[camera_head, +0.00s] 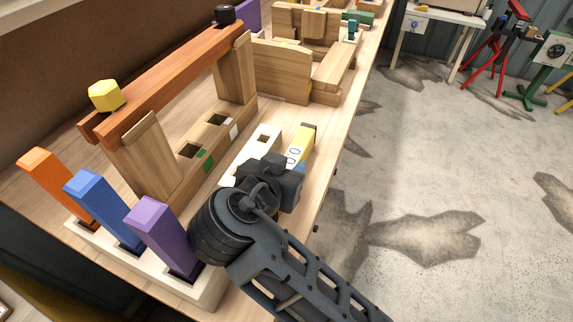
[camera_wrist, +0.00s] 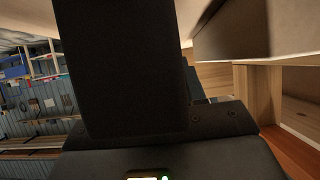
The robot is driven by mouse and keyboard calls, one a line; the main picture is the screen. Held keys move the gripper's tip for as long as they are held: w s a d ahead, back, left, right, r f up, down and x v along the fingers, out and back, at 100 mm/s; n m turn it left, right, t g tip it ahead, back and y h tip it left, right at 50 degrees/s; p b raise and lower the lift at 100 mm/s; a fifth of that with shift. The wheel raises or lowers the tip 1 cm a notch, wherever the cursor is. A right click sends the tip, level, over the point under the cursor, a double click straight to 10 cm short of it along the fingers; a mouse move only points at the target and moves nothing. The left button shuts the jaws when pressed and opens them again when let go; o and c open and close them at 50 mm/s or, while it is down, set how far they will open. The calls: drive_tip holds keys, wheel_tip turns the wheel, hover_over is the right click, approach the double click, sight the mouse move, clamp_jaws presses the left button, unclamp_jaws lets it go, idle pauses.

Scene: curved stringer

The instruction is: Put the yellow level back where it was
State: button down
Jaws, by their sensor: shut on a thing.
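The yellow level (camera_head: 308,138) is a short yellow bar with a pale face carrying dark rounded marks. In the head view it sticks out from the far side of my gripper (camera_head: 287,168), near the bench's right edge. My gripper is shut on it and hides its near end. I cannot tell whether the level touches the bench. In the wrist view a large dark gripper part (camera_wrist: 125,70) fills the middle, and the level cannot be made out.
A pale block with square holes (camera_head: 237,163) lies just left of my gripper. Orange (camera_head: 58,185), blue (camera_head: 103,208) and purple (camera_head: 160,235) posts stand in a pale base in front. A reddish beam (camera_head: 165,75) on wooden uprights carries a yellow hexagonal piece (camera_head: 106,95).

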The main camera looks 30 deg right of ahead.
sight(288, 167)
drive_tip(key=shift+f, duration=0.3)
drive_tip(key=c, duration=0.6)
unclamp_jaws()
drive_tip(key=shift+o, duration=0.2)
drive_tip(key=shift+r, duration=0.1)
wheel_tip(288, 167, up, 4)
drive_tip(key=shift+d+r+b, duration=0.1)
drive_tip(key=shift+r+b, duration=0.05)
drive_tip(key=shift+b, duration=0.2)
drive_tip(key=s+d+r, duration=0.5)
drive_tip(key=d+r, duration=0.1)
drive_tip(key=d, duration=0.4)
drive_tip(key=shift+s+r, duration=0.3)
drive_tip(key=shift+s, duration=0.1)
